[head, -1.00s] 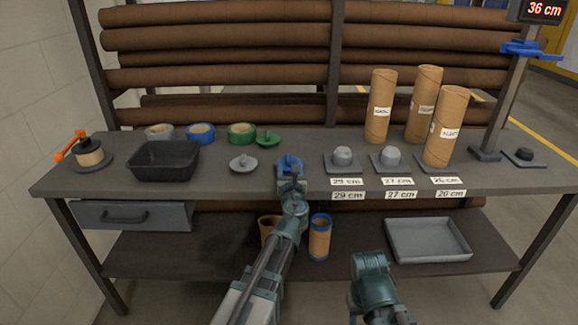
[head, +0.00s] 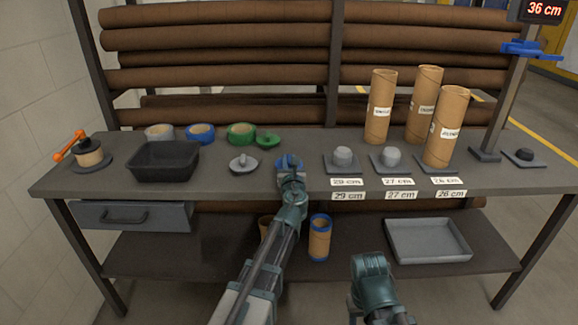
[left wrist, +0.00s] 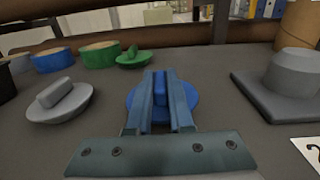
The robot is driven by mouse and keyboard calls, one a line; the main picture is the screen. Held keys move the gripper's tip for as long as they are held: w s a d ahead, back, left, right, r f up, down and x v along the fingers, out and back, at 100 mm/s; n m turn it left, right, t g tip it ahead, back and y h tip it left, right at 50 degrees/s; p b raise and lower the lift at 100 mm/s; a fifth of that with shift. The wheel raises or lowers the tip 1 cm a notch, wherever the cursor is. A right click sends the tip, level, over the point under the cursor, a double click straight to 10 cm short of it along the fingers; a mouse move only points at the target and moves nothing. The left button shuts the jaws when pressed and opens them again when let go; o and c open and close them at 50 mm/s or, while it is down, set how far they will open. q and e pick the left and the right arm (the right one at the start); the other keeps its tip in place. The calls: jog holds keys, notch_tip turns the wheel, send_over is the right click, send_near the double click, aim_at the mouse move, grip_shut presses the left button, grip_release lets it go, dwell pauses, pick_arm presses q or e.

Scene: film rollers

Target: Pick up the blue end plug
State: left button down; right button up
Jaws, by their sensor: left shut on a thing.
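The blue end plug (head: 287,161) is a round disc with a raised grip bar, on the bench top near its front edge. In the left wrist view the blue end plug (left wrist: 188,104) sits between the two fingers of my left gripper (left wrist: 161,98), which is shut on its grip bar. In the head view my left gripper (head: 290,169) hides part of the plug. I cannot tell whether the disc is clear of the bench. My right arm shows at the bottom of the head view, in front of the bench; its fingers are not visible.
A grey end plug (head: 243,163) lies left of the blue one, and a green end plug (head: 268,140) behind it. A base with a grey knob (head: 343,157) stands to the right. A black bin (head: 164,161) and tape rolls are farther left; cardboard tubes (head: 380,107) stand at right.

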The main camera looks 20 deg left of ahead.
aim_at(289, 159)
pick_arm(q)
jog(key=shift+r, duration=0.15)
pick_arm(e)
jog(key=shift+r, duration=0.15)
pick_arm(q)
jog(key=shift+r+p, duration=0.55)
jog(key=shift+p, duration=0.2)
notch_tip(289, 159, up, 3)
jog(key=p, duration=0.3)
jog(key=s+d, duration=1)
jog(key=s, duration=0.2)
jog(key=shift+s+r+p, duration=0.3)
jog(key=shift+r, duration=0.05)
pick_arm(e)
notch_tip(289, 159, up, 5)
jog(key=shift+f, duration=0.1)
